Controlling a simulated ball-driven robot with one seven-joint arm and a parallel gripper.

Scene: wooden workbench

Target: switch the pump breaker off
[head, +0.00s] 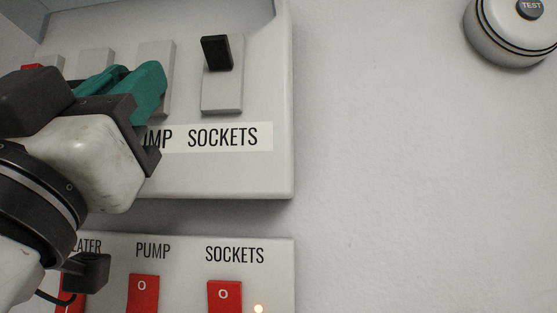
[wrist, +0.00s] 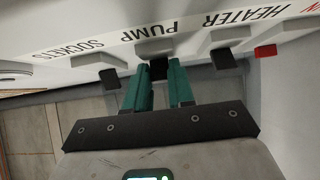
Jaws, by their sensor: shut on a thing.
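The breaker panel (head: 245,178) is a pale box on the wall with a row of levers. My gripper (head: 137,76) is at the pump breaker and covers its lever and part of its label in the head view. In the wrist view, the picture is upside down, and the teal fingers of my gripper (wrist: 159,70) are closed on the black pump breaker lever (wrist: 157,73), above the PUMP label. Whether that lever is up or down is not clear. The sockets breaker lever (head: 216,53) stands at the top of its plate.
The black heater lever (wrist: 223,59) and a red lever (wrist: 265,51) are beside the pump lever. Below the panel is a second box with red rocker switches, including the pump rocker (head: 143,294). A round TEST device (head: 512,35) is at upper right. The wall between is bare.

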